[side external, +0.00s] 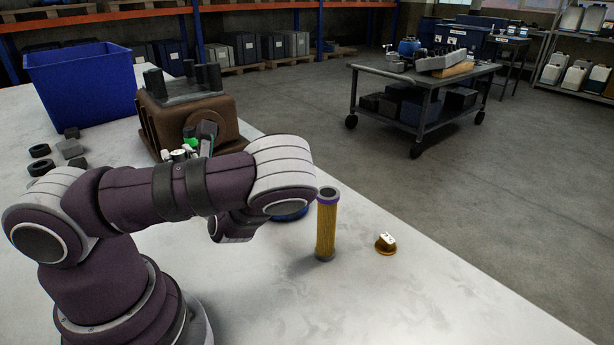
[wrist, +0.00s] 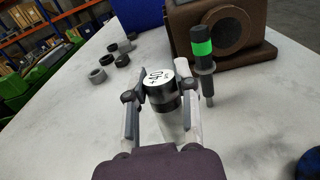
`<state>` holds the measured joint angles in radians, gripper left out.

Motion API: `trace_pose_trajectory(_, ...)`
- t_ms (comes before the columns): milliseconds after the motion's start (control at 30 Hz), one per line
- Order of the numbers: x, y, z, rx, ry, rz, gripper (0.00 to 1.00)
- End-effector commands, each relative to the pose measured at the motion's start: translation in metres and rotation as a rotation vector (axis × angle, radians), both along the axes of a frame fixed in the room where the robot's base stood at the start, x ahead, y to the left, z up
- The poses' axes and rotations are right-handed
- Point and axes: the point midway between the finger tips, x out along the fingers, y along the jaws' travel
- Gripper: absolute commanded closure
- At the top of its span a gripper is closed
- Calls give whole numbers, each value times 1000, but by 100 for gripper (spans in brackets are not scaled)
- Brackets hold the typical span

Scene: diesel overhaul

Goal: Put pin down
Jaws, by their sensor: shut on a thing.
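In the wrist view my gripper (wrist: 160,97) has its two fingers on either side of a short dark cylinder, which I take to be the pin (wrist: 162,104). The pin's pale, marked end faces the camera. My gripper is shut on it, above the white table. Whether its lower end touches the table cannot be told. In the side view my arm hides most of the gripper and pin.
A black, green-banded part (wrist: 203,50) stands just right of the pin, before a brown housing (side external: 160,132). Dark rings (side external: 40,151) and a blue bin (side external: 85,90) lie beyond. A yellow cylinder (side external: 326,230) and small brass part (side external: 385,245) stand near the table's right edge.

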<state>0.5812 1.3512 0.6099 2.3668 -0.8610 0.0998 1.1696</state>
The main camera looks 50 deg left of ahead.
Motion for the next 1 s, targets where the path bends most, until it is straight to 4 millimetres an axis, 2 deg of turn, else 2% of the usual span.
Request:
trace_pose_trajectory(133, 22, -11, 7, -1, -1, -98, 100)
trace_pose_trajectory(267, 65, -41, 11, -2, -2, -307, 100)
trace_pose_trajectory(400, 111, -88, 27, -3, -6, -584, 100)
trace_pose_trajectory(533, 145, -141, 54, -3, -11, -856, 100)
trace_pose_trajectory(600, 155, -164, 68, -3, -11, -969, 100)
trace_pose_trajectory(733, 164, -197, 91, -1, -11, -1124, 100)
trace_pose_trajectory(900, 167, -221, 109, 0, -7, -1236, 100)
trace_pose_trajectory(1000, 168, -228, 114, 2, -4, -1269, 100)
